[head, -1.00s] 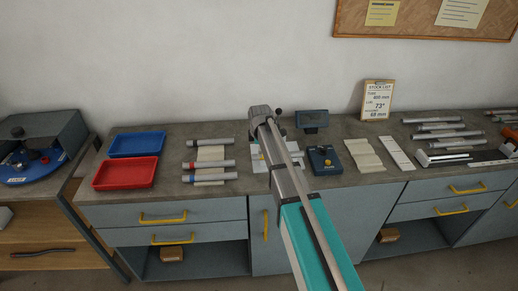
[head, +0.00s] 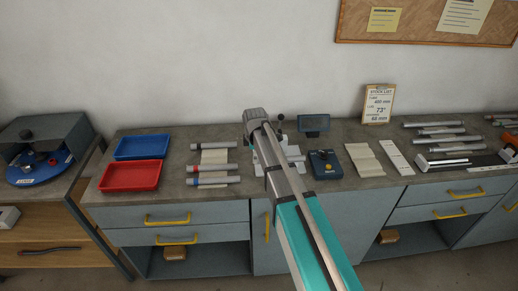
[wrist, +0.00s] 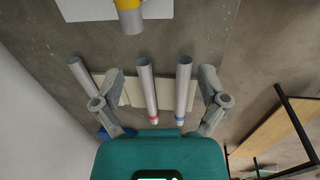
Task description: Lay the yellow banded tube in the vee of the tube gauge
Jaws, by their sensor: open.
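In the wrist view the yellow banded tube (wrist: 130,16) shows its grey end and yellow band at the top edge, over a white plate (wrist: 82,10). The rest is out of frame, so I cannot tell how it sits in the vee. In the head view the tube gauge (head: 293,152) is mostly hidden behind my arm. My gripper (wrist: 160,75) is open and empty, apart from the yellow banded tube. Its fingers appear either side of a red banded tube (wrist: 147,90) and a blue banded tube (wrist: 184,90); their height above these is unclear.
A plain grey tube (wrist: 80,75) lies beside the banded ones on a pale rest (head: 215,157). Red (head: 131,176) and blue (head: 141,146) trays stand left. A dark blue box (head: 325,164) and small screen (head: 314,123) stand right of my arm.

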